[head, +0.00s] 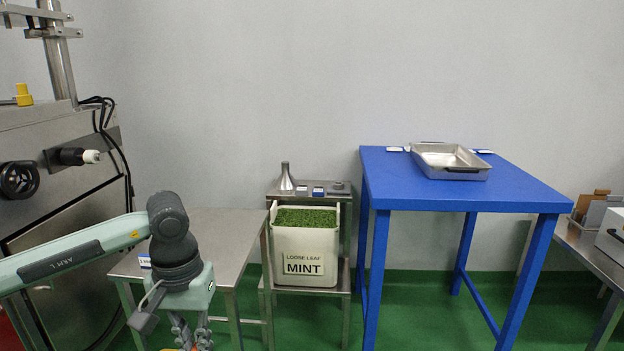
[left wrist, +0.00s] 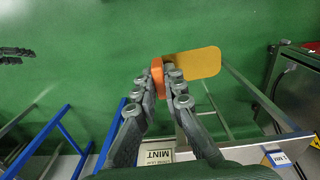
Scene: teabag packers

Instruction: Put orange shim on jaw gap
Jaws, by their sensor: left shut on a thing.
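The orange shim shows in the left wrist view as an orange grip (left wrist: 158,76) with a flat golden-orange plate (left wrist: 193,64) sticking out to the right. My left gripper (left wrist: 165,80) is shut on the orange grip, with the plate free beyond the fingers. In the head view my left gripper (head: 190,334) points down at the bottom edge, and only a trace of orange shows there. I cannot make out the jaw gap in either view. My right gripper is not in view.
A steel machine (head: 60,200) with a handwheel (head: 18,180) stands at the left. A steel table (head: 215,225) is beside my left arm. A bin of loose leaf mint (head: 305,245), a blue table (head: 460,190) with a metal tray (head: 440,170), and a right-hand bench (head: 592,250) stand further right.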

